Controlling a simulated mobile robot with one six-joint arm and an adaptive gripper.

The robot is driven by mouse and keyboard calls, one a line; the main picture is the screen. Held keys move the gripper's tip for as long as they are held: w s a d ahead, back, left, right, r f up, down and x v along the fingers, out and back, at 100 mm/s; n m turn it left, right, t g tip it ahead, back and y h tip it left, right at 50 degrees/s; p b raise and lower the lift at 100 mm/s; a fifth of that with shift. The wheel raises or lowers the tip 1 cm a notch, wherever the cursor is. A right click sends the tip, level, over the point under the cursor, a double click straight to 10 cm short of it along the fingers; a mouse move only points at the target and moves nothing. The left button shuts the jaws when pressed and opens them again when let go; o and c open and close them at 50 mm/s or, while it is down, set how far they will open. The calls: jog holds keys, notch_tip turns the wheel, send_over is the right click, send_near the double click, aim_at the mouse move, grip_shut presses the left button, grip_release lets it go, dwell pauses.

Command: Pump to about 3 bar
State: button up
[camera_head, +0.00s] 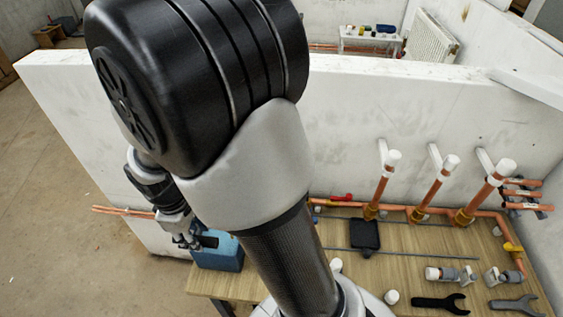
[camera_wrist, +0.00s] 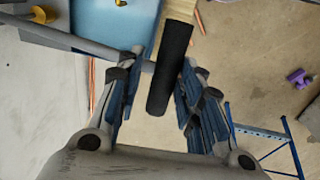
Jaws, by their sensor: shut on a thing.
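The test pump is a blue box (camera_head: 228,262) at the left end of the workbench. It also shows at the top of the wrist view (camera_wrist: 108,18). A black cylindrical handle grip (camera_wrist: 168,85) shows between my fingers in the wrist view, with a grey rod (camera_wrist: 75,48) crossing beside it. My gripper (camera_wrist: 158,64) is shut on the handle; its fingers lie on either side. In the head view my gripper (camera_head: 187,243) is at the pump's left end, partly behind my arm. No readable pressure gauge shows in either view.
The wooden workbench (camera_head: 430,245) holds copper pipes (camera_head: 424,201) with white caps, a black pad (camera_head: 364,235), a dark wrench (camera_head: 440,303) and a grey wrench (camera_head: 517,306). A white wall (camera_head: 440,110) stands behind. Bare floor (camera_head: 60,200) is free at left. A purple object (camera_wrist: 299,77) lies on the floor.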

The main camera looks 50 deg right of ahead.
jog(key=shift+s+a+f+t+h+b, duration=0.1)
jog(key=shift+f+t+h+b, duration=0.1)
jog(key=shift+f+b, duration=0.6)
jog(key=shift+s+a+f+t+h+b, duration=0.15)
jog(key=shift+f+b, duration=0.3)
jog(key=shift+b, duration=0.6)
jog(key=shift+w+a+f+t+h+b, duration=0.1)
jog(key=shift+f+h+b, duration=0.15)
jog(key=shift+f+b, duration=0.55)
jog(key=shift+r, duration=0.2)
jog(key=shift+f, duration=0.1)
notch_tip(320, 180, down, 4)
jog(key=h+b, duration=0.1)
jog(key=b, duration=0.7)
jog(key=shift+y, duration=0.7)
jog(key=r+p, duration=0.2)
jog(key=p, duration=0.3)
jog(key=r+p, duration=0.3)
jog(key=p, duration=0.3)
jog(key=shift+d+r, duration=0.2)
jog(key=shift+r, duration=0.15)
jog(key=shift+f, duration=0.1)
jog(key=shift+g, duration=0.25)
